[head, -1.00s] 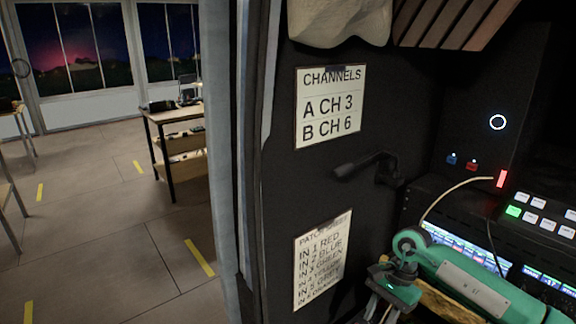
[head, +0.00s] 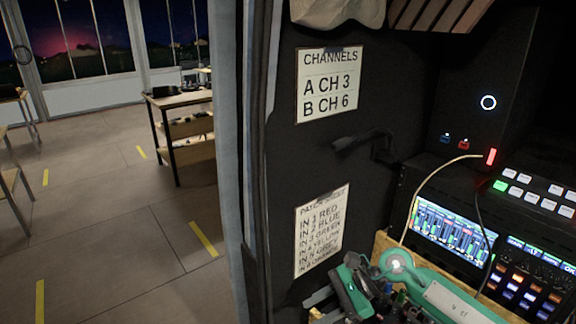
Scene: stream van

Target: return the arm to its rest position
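My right arm, green with a pale label on its link, comes in from the lower right in the head view, in front of the mixing console. My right gripper (head: 322,303) is at the bottom of the view, below the patch sheet (head: 321,232) on the dark wall. Its fingers are small, dark and partly cut off by the frame edge, so I cannot tell whether they are open or shut. I see nothing clearly held in it. My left gripper is not in view.
The lit console (head: 453,236) with buttons and screens stands close on the right. A pale cable (head: 426,188) arches beside it. A black bracket (head: 365,142) juts from the wall. Left of the door edge, open floor (head: 120,240) leads to a shelved table (head: 182,130).

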